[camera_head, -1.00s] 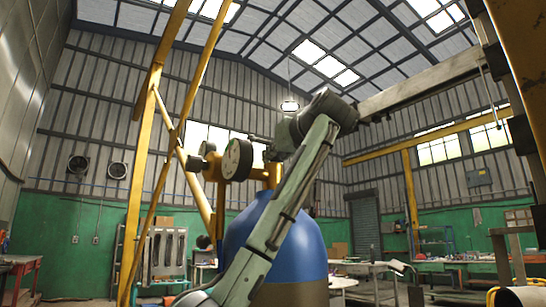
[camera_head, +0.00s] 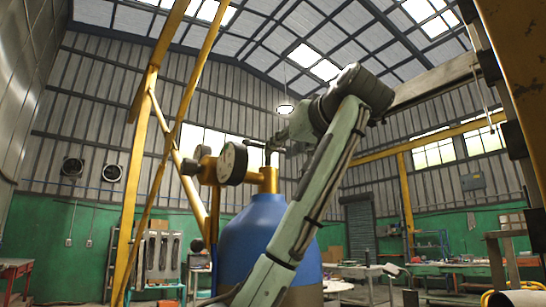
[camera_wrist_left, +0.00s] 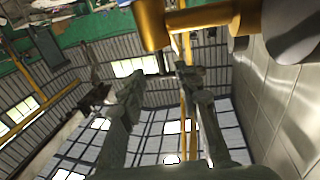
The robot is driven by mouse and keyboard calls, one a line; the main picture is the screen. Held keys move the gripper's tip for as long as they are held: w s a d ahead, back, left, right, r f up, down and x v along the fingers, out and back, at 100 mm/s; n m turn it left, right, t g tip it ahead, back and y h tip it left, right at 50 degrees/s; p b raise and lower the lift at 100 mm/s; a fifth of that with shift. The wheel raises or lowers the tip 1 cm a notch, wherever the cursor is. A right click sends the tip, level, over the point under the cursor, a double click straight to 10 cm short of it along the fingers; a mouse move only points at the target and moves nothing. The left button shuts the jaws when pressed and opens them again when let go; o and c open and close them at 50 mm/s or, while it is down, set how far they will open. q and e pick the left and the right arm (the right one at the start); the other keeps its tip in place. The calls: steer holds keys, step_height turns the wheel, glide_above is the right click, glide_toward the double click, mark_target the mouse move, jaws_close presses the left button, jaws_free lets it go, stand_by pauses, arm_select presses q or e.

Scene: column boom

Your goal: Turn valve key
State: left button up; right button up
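A blue gas cylinder (camera_head: 258,240) stands in the middle of the head view. A gold valve (camera_head: 268,180) sits on its top, and a round gauge (camera_head: 233,163) is on the left of the valve. A small dark bar (camera_head: 256,144) above the valve looks like the valve key. My left gripper (camera_head: 278,142) is close to the right of this bar; I cannot tell if they touch. In the left wrist view, the gripper's two fingers (camera_wrist_left: 160,76) are spread apart with nothing clearly held between them. The gold valve (camera_wrist_left: 155,25) is beyond them at the top. My right gripper is out of view.
A yellow steel frame (camera_head: 147,130) rises left of the cylinder. A red table (camera_head: 14,268) is at the far left. Worktables (camera_head: 360,270) stand behind the cylinder on the right. A grey beam (camera_head: 435,80) crosses the upper right. The air above the gauge is open.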

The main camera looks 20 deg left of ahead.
arm_select(q)
steer(key=v, duration=0.4)
steer(key=shift+f, duration=0.1)
stand_by(0.5)
